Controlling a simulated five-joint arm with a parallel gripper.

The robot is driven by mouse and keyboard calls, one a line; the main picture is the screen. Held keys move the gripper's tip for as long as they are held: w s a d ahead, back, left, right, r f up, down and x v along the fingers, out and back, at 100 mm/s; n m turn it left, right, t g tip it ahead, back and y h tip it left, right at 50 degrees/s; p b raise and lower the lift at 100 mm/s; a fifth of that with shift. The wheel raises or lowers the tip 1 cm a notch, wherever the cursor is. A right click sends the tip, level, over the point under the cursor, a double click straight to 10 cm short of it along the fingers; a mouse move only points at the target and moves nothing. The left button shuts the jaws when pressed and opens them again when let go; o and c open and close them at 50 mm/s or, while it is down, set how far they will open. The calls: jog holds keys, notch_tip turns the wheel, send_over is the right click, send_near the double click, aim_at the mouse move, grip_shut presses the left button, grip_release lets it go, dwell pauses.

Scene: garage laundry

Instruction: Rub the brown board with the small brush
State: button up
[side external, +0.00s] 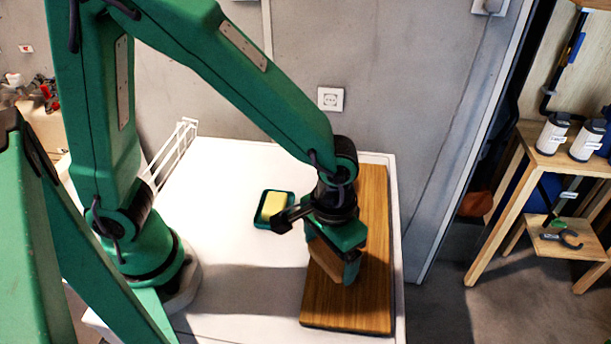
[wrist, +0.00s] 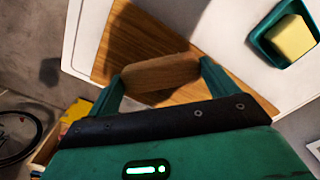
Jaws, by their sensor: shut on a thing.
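The brown board (side external: 375,285) lies flat along the right side of the white worktop, and it also shows in the wrist view (wrist: 125,45). My gripper (side external: 335,262) is over the board, pointing down. In the wrist view my gripper (wrist: 160,82) is shut on the small brush (wrist: 162,73), whose wooden body lies crosswise between the two fingers. In the side view the brush (side external: 322,260) is partly hidden by the gripper. I cannot tell whether the brush touches the board, and its bristles are not visible.
A green dish (side external: 262,222) with a yellow sponge (side external: 274,205) sits on the white worktop (side external: 220,190) left of the board. A white rack (side external: 172,150) stands at the back left. A wooden shelf (side external: 540,160) with bottles stands off to the right. The worktop's front middle is clear.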

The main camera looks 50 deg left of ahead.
jog(key=shift+f, duration=0.85)
jog(key=shift+w+d+f, duration=0.25)
jog(key=shift+f, duration=0.4)
jog(key=shift+w+d+f, duration=0.2)
jog(key=shift+f, duration=0.4)
jog(key=shift+c, duration=0.4)
jog(key=shift+w+d, duration=2.35)
jog(key=shift+d, duration=0.05)
jog(key=shift+w+a, duration=0.55)
jog(key=shift+s+a, duration=2.9)
jog(key=shift+w+a, duration=0.15)
jog(key=shift+w, duration=0.8)
jog(key=shift+w+d, duration=2.4)
jog(key=shift+w, duration=0.25)
jog(key=shift+w+a, duration=0.3)
jog(key=shift+a, duration=0.3)
jog(key=shift+s+a, duration=2.65)
jog(key=shift+s, duration=0.1)
notch_tip(320, 180, up, 8)
